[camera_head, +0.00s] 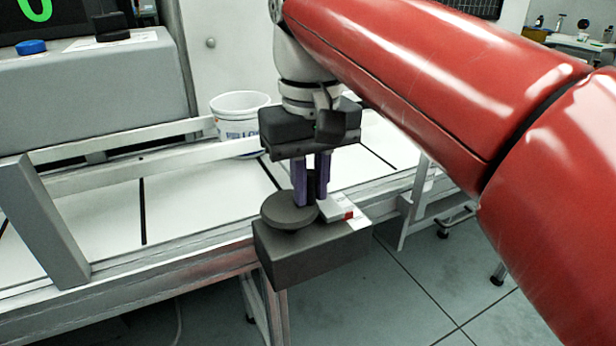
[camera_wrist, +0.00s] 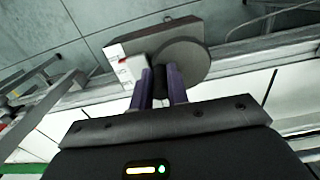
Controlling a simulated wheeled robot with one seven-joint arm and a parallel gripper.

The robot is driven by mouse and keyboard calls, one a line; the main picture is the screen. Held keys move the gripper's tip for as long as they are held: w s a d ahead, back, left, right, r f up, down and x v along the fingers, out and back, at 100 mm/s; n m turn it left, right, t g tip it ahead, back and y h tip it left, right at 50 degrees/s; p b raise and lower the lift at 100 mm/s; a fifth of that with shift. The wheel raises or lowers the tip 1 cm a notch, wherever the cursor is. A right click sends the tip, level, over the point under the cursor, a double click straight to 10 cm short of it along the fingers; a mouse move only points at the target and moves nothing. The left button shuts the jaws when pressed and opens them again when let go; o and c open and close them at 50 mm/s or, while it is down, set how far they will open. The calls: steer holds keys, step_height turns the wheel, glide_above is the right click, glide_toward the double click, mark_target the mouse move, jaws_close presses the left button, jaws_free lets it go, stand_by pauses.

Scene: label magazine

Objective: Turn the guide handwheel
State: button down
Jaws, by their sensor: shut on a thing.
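The guide handwheel is a dark grey disc (camera_head: 289,210) on top of a dark box-shaped housing (camera_head: 315,252) at the front rail of the conveyor. A short dark upright knob stands at the disc's right edge. My gripper (camera_head: 311,200) points down with its purple fingers shut on this knob, which they partly hide. In the wrist view the disc (camera_wrist: 182,63) lies just beyond the fingers, and the dark knob (camera_wrist: 160,85) shows between the fingertips (camera_wrist: 160,75). A white and red piece (camera_head: 338,213) sits on the housing to the right of the disc.
A grey upright plate (camera_head: 44,222) stands at the left of the conveyor. A grey console with a blue button (camera_head: 31,47) is at the back left. The floor (camera_head: 430,290) at the front right is clear.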

mark_target(269, 212)
steer(key=m, duration=0.2)
steer(key=s+m, duration=0.1)
steer(key=m, duration=0.1)
steer(key=shift+s+m, duration=0.1)
steer(key=shift+m, duration=0.2)
steer(key=m, duration=0.2)
steer(key=s+m, duration=0.1)
steer(key=shift+m, duration=0.4)
steer(key=m, duration=0.4)
steer(key=shift+s+a, duration=0.4)
steer(key=m, duration=0.4)
steer(key=shift+s+a, duration=0.2)
steer(key=shift+a, duration=0.2)
steer(key=m, duration=0.2)
steer(key=a+m, duration=0.1)
steer(key=m, duration=0.1)
steer(key=shift+s+m, duration=0.15)
steer(key=shift+m, duration=0.15)
steer(key=m, duration=0.1)
steer(key=a+m, duration=0.1)
steer(key=m, duration=0.1)
steer(key=shift+m, duration=0.3)
steer(key=m, duration=0.3)
steer(key=shift+w+a+m, duration=0.3)
steer(key=shift+a, duration=0.1)
steer(key=shift+w+a+m, duration=0.15)
steer(key=shift+a+m, duration=0.05)
steer(key=shift+m, duration=0.75)
steer(key=shift+w+a+m, duration=0.15)
steer(key=shift+m, duration=0.8)
